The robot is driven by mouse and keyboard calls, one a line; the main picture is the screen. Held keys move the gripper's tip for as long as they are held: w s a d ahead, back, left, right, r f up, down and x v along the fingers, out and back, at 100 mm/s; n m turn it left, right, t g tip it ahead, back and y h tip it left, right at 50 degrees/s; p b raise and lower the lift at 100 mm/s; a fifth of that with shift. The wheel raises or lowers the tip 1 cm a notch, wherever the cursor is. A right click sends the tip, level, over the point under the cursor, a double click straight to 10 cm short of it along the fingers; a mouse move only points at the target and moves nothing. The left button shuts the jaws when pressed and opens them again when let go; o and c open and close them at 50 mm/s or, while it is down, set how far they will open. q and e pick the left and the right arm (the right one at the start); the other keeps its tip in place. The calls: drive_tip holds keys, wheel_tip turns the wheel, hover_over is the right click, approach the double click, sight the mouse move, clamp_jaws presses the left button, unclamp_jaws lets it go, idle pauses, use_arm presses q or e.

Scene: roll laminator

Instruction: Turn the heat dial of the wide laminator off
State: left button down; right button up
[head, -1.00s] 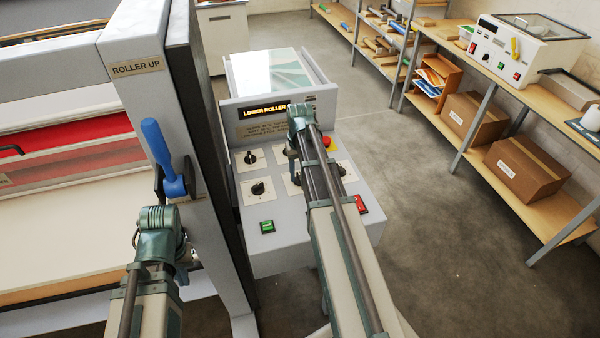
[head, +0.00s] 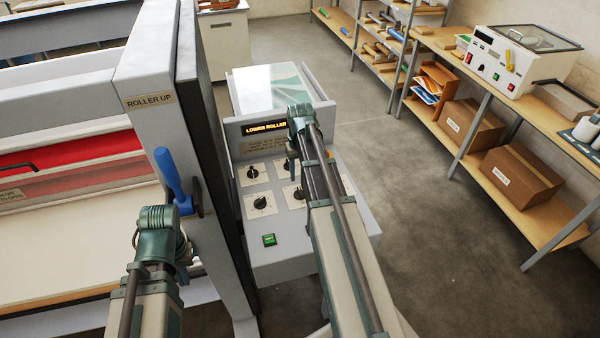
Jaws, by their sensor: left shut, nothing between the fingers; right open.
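The wide laminator's grey control panel (head: 286,252) stands right of its thick upright. Pale dial plates with black knobs show: an upper left dial (head: 253,172), a lower left dial (head: 262,202) and a partly covered lower right dial (head: 297,194). Their labels are too small to read, so I cannot tell which is heat. My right gripper (head: 291,166) is open, over the upper part of the panel; its arm hides the panel's right side. I cannot tell whether it touches a knob. My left gripper (head: 184,262) is shut and empty, mostly hidden behind its wrist, left of the upright.
A lit display (head: 265,128) reads "LOWER ROLLER". A green button (head: 269,240) is at the panel's lower left. A blue-handled lever (head: 170,176) sits on the upright under a "ROLLER UP" label. Shelving (head: 530,200) with boxes and a small laminator (head: 505,65) stands right; floor between is clear.

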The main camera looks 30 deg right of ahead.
wheel_tip(320, 180, up, 6)
drive_tip(key=p, duration=0.5)
drive_tip(key=shift+r, duration=0.25)
drive_tip(key=shift+s+f, duration=0.1)
